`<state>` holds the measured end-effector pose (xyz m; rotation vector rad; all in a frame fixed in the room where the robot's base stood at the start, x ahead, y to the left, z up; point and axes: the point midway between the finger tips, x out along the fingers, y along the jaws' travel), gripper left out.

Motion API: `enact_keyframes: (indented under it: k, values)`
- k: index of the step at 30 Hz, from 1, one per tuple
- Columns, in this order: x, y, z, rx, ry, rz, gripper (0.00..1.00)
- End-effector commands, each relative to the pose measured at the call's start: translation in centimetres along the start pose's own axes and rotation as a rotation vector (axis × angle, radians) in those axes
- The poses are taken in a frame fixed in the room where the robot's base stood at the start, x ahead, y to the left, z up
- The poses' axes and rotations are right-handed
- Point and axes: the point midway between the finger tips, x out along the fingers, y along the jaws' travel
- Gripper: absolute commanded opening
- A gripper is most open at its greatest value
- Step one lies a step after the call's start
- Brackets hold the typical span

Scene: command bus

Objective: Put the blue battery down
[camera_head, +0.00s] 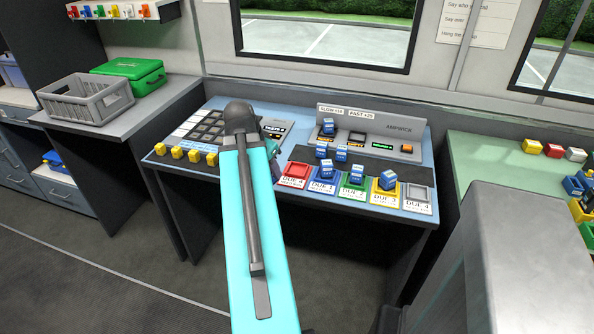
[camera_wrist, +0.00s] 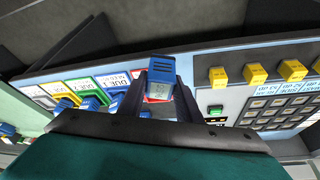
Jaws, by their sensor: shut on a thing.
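In the wrist view my gripper (camera_wrist: 160,82) is shut on a blue battery (camera_wrist: 161,68) with a grey labelled end. The battery is held over the front part of the console, and I cannot tell its height. A row of coloured DUE trays runs along the console's front right. The red tray (camera_head: 295,171) looks empty. Blue batteries stand in the blue tray (camera_head: 319,188), the green tray (camera_head: 351,193) and the yellow tray (camera_head: 383,198). The grey tray (camera_head: 419,194) at the right end is empty.
Two blue batteries (camera_head: 341,153) stand on the dark strip behind the trays, and another (camera_head: 328,126) is in the AMPRACK charger (camera_head: 385,128). Several yellow blocks (camera_head: 195,155) line the front left edge by a dark key grid (camera_head: 208,127). A grey crate (camera_head: 88,100) stands far left.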

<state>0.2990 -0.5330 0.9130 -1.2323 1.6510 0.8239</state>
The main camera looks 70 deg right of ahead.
Motion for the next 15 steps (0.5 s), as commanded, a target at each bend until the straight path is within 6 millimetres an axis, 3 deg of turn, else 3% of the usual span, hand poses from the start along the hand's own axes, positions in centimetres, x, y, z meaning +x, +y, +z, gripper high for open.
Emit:
enact_keyframes:
  k: [9,15]
  values:
    - [1.9,8.4,-4.7,0.249,0.001,0.103,0.05]
    - [2.6,12.4,-6.3,0.363,0.000,0.150,0.05]
